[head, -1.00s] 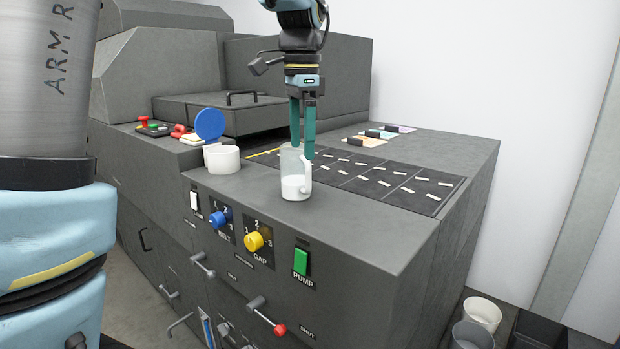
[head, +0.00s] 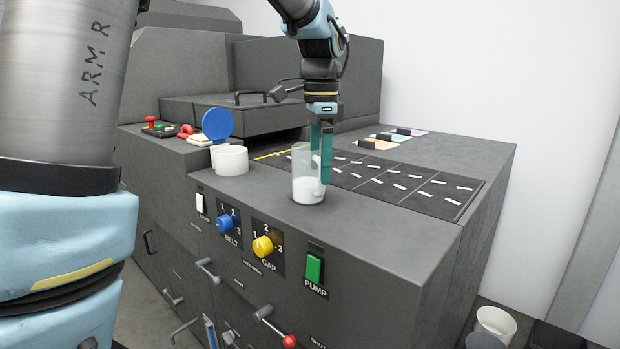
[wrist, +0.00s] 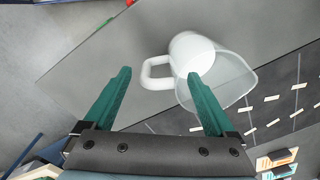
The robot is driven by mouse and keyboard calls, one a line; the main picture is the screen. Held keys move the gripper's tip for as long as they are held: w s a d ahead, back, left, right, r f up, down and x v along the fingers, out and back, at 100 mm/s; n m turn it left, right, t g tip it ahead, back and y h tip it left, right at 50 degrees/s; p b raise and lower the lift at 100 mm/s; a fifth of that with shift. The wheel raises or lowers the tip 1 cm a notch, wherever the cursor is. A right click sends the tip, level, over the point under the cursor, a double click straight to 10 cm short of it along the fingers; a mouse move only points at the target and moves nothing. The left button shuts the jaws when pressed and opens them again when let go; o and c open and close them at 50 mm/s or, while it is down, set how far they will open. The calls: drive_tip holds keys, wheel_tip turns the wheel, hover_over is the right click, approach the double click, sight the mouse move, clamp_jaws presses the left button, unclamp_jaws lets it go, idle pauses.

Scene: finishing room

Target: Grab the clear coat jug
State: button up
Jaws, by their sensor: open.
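The clear coat jug (head: 304,178) is a see-through jug with white liquid in its bottom. It stands upright on the grey machine top, in front of the dark marked panel. In the wrist view the jug (wrist: 229,80) lies ahead of the right finger, and its white handle (wrist: 155,73) points left into the space ahead of the gap between the fingers. My gripper (head: 321,155) has teal fingers pointing down, just behind and right of the jug. In the wrist view my gripper (wrist: 160,80) is open with nothing between its pads. Whether a finger touches the jug I cannot tell.
The front face carries a blue knob (head: 228,222), a yellow knob (head: 263,246) and a green pump switch (head: 314,268).

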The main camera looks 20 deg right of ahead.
drive_tip(key=shift+s+f+p, duration=0.1)
drive_tip(key=shift+f+p, duration=0.3)
drive_tip(key=shift+f, duration=2.4)
clamp_jaws()
